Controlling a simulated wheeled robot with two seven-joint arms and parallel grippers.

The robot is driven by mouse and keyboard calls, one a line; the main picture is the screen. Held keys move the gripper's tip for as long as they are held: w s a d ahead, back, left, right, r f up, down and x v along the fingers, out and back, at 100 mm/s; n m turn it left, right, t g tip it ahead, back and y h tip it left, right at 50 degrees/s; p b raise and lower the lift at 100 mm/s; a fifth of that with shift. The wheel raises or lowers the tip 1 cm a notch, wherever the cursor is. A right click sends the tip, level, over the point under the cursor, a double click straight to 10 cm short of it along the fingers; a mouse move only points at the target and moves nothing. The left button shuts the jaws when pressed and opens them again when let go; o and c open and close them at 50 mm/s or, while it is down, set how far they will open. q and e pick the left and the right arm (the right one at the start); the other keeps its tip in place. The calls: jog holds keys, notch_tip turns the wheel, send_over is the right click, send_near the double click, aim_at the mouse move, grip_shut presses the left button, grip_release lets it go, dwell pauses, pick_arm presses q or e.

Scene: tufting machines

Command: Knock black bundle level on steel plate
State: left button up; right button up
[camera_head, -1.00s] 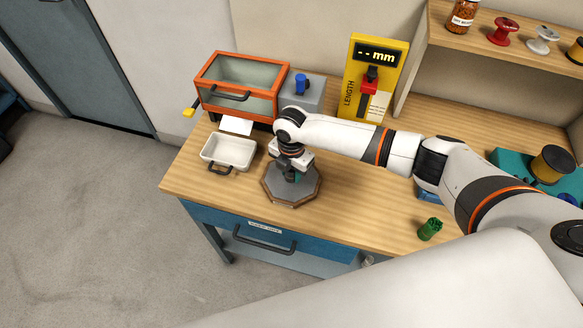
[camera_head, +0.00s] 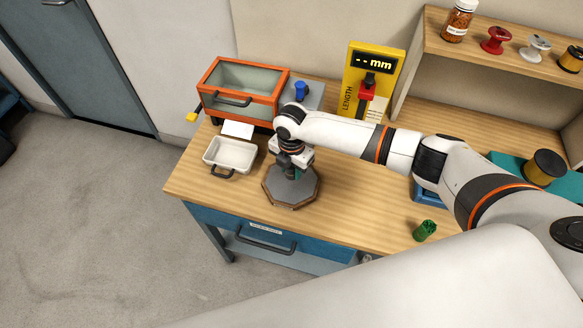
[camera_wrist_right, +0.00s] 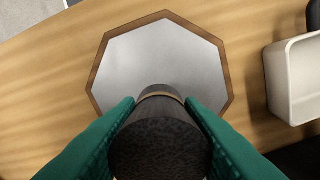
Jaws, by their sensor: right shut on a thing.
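The steel plate (camera_head: 306,191) is a grey polygon with a brown rim, lying on the workbench. It also shows in the right wrist view (camera_wrist_right: 160,55). My right gripper (camera_head: 291,172) is over the plate, pointing down. In the right wrist view its green fingers (camera_wrist_right: 160,125) are shut on the black bundle (camera_wrist_right: 160,145), a dark round bundle with a speckled end and a thin tan band. The bundle is in front of the plate in that view; whether it touches the plate I cannot tell. My left gripper is not in view.
A white tray (camera_head: 231,153) stands left of the plate. Behind are an orange-framed box (camera_head: 241,88) and a yellow length gauge (camera_head: 372,62). A green bundle (camera_head: 425,230) stands near the front edge. The bench between plate and green bundle is clear.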

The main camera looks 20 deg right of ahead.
notch_tip(320, 180, up, 4)
jog(key=p, duration=0.4)
jog(key=shift+r, duration=0.1)
